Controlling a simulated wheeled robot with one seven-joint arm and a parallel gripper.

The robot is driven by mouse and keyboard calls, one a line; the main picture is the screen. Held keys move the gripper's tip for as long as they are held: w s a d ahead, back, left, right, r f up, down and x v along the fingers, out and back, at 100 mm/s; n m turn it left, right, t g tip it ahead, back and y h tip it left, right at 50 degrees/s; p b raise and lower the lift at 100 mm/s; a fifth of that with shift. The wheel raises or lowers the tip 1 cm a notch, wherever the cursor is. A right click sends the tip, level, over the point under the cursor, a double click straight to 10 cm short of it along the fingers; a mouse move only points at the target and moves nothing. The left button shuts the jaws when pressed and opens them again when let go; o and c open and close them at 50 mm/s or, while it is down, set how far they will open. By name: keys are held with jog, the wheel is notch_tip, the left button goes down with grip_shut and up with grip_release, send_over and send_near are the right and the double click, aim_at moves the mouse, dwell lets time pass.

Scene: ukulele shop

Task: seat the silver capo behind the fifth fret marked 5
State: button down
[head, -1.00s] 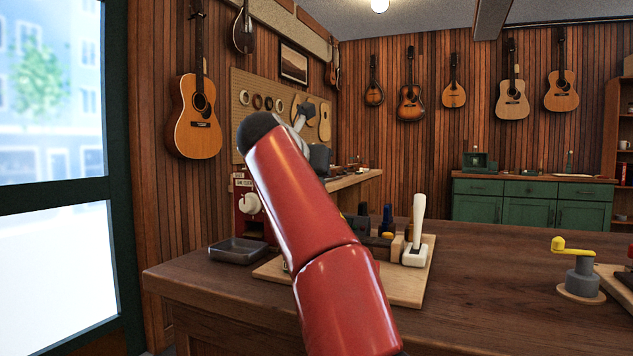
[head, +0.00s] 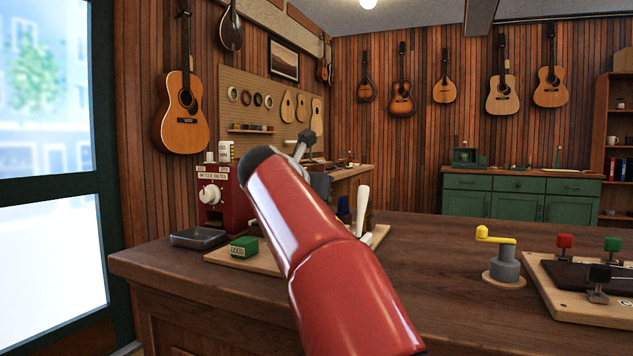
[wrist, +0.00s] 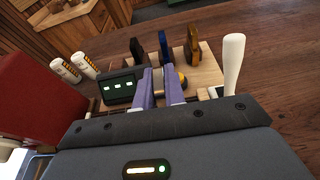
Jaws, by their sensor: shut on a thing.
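My gripper shows in the wrist view, with two lavender fingers (wrist: 159,78) close together above a pale wooden board (wrist: 207,72). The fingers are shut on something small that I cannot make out. A black clip (wrist: 136,50), a blue clip (wrist: 163,46) and a gold clip (wrist: 192,48) stand upright on the board beyond the fingertips. I cannot make out the silver capo in either view. A dark fretboard (head: 567,273) lies on another board at the right; I cannot read a fret marked 5.
A white lever (wrist: 232,65) stands upright right of my fingers. A red machine (head: 215,195) and a grey tray (head: 198,238) are at the left.

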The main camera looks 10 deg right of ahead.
jog(key=shift+f+b, duration=1.15)
jog(key=shift+f, duration=0.25)
jog(key=shift+r+p, duration=0.1)
jog(key=shift+p, duration=0.55)
jog(key=shift+f+b, duration=0.45)
jog(key=shift+f, duration=0.2)
dwell(0.4)
jog(key=c, duration=1.8)
grip_release()
jog(key=shift+o, duration=0.2)
jog(key=shift+p+v, duration=0.4)
jog(key=shift+v, duration=4.85)
jog(key=shift+s+a, duration=0.15)
jog(key=shift+s, duration=0.05)
jog(key=shift+s, duration=0.1)
